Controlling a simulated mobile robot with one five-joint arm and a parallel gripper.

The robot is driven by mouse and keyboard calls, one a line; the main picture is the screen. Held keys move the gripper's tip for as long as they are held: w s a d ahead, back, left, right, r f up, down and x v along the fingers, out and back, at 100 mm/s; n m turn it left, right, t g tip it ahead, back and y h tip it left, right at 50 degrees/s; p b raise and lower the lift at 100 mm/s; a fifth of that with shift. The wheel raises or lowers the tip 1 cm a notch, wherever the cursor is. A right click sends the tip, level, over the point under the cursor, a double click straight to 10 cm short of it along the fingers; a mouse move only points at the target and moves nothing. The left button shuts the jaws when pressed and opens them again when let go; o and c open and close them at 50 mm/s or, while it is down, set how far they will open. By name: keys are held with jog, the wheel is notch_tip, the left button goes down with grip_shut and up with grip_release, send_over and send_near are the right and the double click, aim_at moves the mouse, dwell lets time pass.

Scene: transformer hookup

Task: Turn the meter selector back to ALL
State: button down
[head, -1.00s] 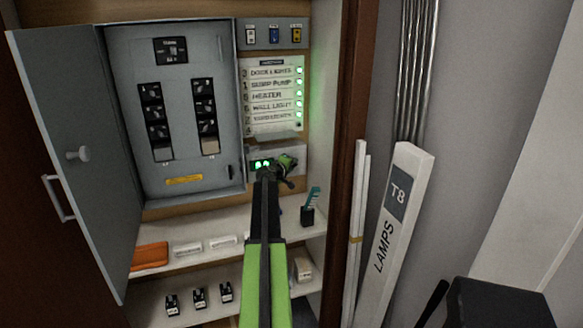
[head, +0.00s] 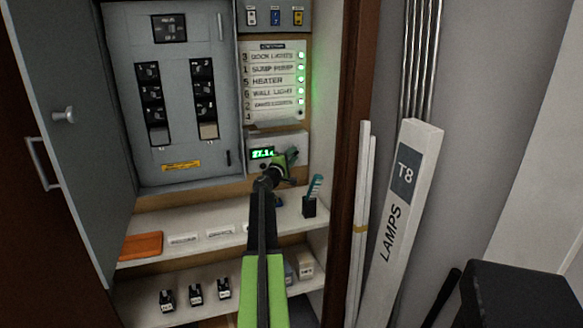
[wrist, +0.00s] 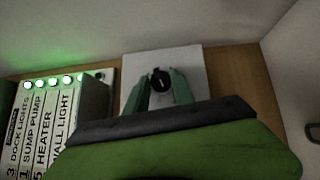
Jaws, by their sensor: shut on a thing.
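The meter (head: 291,141) is a pale box on the back panel under the label board, with a lit green display (head: 262,153) that seems to read about 27.1. My gripper (head: 290,157) is at the meter's right side and hides the selector in the head view. In the wrist view the meter's pale face (wrist: 190,60) carries the selector (wrist: 161,80), a dark round knob with a small light mark. My gripper's fingers (wrist: 160,88) are shut on the knob, one on each side. The selector's position lettering cannot be read.
The label board (head: 272,80) with green lamps is above the meter. The grey breaker panel (head: 180,130) is to the left, its door open. A dark holder (head: 309,207) stands on the shelf below. The lamp carton (head: 407,190) stands at right, outside the cabinet.

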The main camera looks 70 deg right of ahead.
jog(key=n+h+b, duration=0.1)
jog(key=b, duration=0.1)
jog(key=f+n+h+b, duration=0.1)
jog(key=b, duration=0.1)
jog(key=shift+s+d, duration=0.15)
jog(key=shift+r+n+t+h+b, duration=0.1)
jog(key=shift+n+t+h+b, duration=0.35)
jog(key=shift+n+b, duration=0.5)
jog(key=shift+r+n, duration=0.1)
jog(key=shift+n, duration=0.15)
jog(key=c, duration=1.1)
grip_release()
jog(key=shift+a+f, duration=0.2)
jog(key=shift+a, duration=0.15)
jog(key=b+v, duration=0.2)
jog(key=v, duration=0.3)
jog(key=b+v, duration=0.2)
jog(key=v, duration=0.4)
jog(key=b+v, duration=0.2)
jog(key=v, duration=0.3)
jog(key=shift+s+a+f, duration=0.1)
jog(key=shift+a+f, duration=0.15)
jog(key=shift+f, duration=0.05)
